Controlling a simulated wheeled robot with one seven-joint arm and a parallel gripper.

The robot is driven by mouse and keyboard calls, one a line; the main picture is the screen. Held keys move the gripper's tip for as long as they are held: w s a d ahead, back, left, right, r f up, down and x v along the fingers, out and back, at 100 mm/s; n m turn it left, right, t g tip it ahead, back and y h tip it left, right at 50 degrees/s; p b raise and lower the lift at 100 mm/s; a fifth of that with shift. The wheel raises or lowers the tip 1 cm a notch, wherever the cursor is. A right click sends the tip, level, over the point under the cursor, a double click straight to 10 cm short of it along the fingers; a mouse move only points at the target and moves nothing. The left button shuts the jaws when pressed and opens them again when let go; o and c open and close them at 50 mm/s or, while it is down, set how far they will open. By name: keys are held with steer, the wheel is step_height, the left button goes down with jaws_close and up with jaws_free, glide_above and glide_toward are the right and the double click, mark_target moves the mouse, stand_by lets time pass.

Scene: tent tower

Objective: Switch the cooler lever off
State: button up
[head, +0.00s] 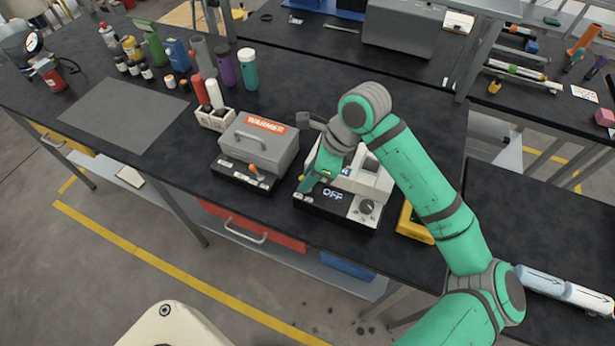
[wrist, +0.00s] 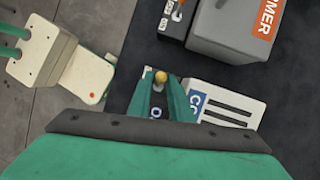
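The cooler (head: 371,183) is a white box with a dark front base, a round dial and a display reading "OFF". It stands near the front edge of the bench. In the wrist view its white top (wrist: 228,105) shows part of a blue label. The cooler lever (wrist: 160,77) has a yellow-orange knob at the left end of the dark base. My gripper (wrist: 160,88) points down over that end, its two green fingers apart with the knob between or just beyond the tips. In the head view my gripper (head: 312,180) partly hides the lever and the base.
A grey "WARMER" box (head: 260,143) with its own orange-knobbed lever (head: 256,171) stands close on the left. A yellow object (head: 412,225) lies right of the cooler. Bottles (head: 226,72) stand at the back left. A grey mat (head: 123,113) lies clear at left.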

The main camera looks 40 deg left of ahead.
jaws_close()
steer(key=shift+a, duration=0.1)
steer(key=shift+s+a+t+h, duration=0.1)
steer(key=shift+a+t+h, duration=0.2)
steer(key=shift+h, duration=0.5)
steer(key=shift+f, duration=0.1)
jaws_free()
